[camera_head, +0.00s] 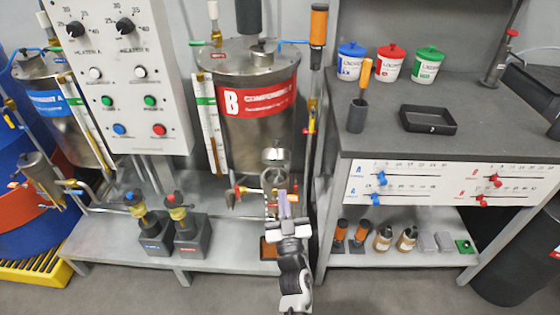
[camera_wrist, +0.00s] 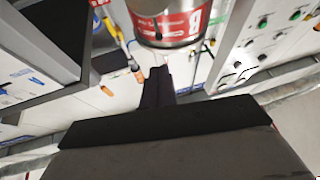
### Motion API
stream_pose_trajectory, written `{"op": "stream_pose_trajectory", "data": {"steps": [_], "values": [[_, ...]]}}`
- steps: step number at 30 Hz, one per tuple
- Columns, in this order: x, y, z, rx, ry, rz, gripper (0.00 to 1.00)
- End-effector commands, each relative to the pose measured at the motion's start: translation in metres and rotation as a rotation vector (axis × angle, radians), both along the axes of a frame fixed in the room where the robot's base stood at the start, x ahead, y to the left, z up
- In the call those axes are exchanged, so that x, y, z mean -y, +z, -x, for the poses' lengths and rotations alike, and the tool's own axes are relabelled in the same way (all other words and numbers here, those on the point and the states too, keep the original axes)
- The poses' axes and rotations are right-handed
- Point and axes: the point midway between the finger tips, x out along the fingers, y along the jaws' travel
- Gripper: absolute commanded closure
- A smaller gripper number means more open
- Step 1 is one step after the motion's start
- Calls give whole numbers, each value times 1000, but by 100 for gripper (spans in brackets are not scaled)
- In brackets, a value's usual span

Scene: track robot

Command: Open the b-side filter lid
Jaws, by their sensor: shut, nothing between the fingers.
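The B-side filter (camera_head: 275,157) appears to be the small metal canister in front of the red-labelled B tank (camera_head: 245,110), by the bench's right end. Its rounded top looks closed, and its lower part is hidden behind my gripper. My gripper (camera_head: 284,203) is just below and in front of it, pointing up and away, with its fingers shut and empty. I cannot tell whether it touches the filter. In the wrist view, the shut dark fingers (camera_wrist: 157,88) point toward the tank's red label (camera_wrist: 172,22); the filter lid cannot be made out there.
A control panel (camera_head: 120,75) stands to the left. Two dark grey pump blocks (camera_head: 191,238) sit on the low bench (camera_head: 110,250). A workbench (camera_head: 460,130) with a black tray (camera_head: 428,120) and several lidded jars is close on the right. A tall orange-handled rod (camera_head: 318,28) rises near the filter.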

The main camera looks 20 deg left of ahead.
Motion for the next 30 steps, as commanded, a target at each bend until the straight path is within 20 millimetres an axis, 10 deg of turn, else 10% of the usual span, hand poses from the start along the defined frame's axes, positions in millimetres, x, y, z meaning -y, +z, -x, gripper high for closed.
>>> {"op": "stream_pose_trajectory", "data": {"steps": [7,30], "values": [[2,-3,0,7,12,5,100],[-52,47,-101,5,11,7,100]]}}
